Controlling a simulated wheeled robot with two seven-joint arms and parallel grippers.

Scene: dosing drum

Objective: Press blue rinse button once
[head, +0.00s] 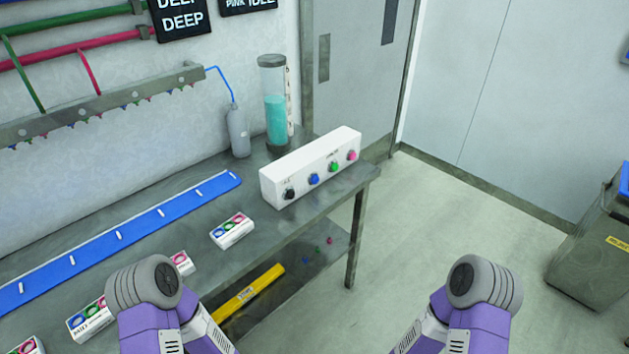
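A white button box (312,166) stands on the right end of the grey bench. Its front face carries a row of round buttons: black, the blue button (313,179), green and pink. The blue button is second from the left, and nothing covers it. No gripper fingers show. Only purple and grey links of my two arms show at the bottom, at the left over the bench's front edge and at the right over the floor. Both are well apart from the box.
A clear cylinder (275,110) with teal liquid and a grey bottle (238,132) stand behind the box. A blue strip (125,235) and several small boxes with coloured discs, one a white box (232,230), lie on the bench. A bin (590,255) stands at the right; floor between is clear.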

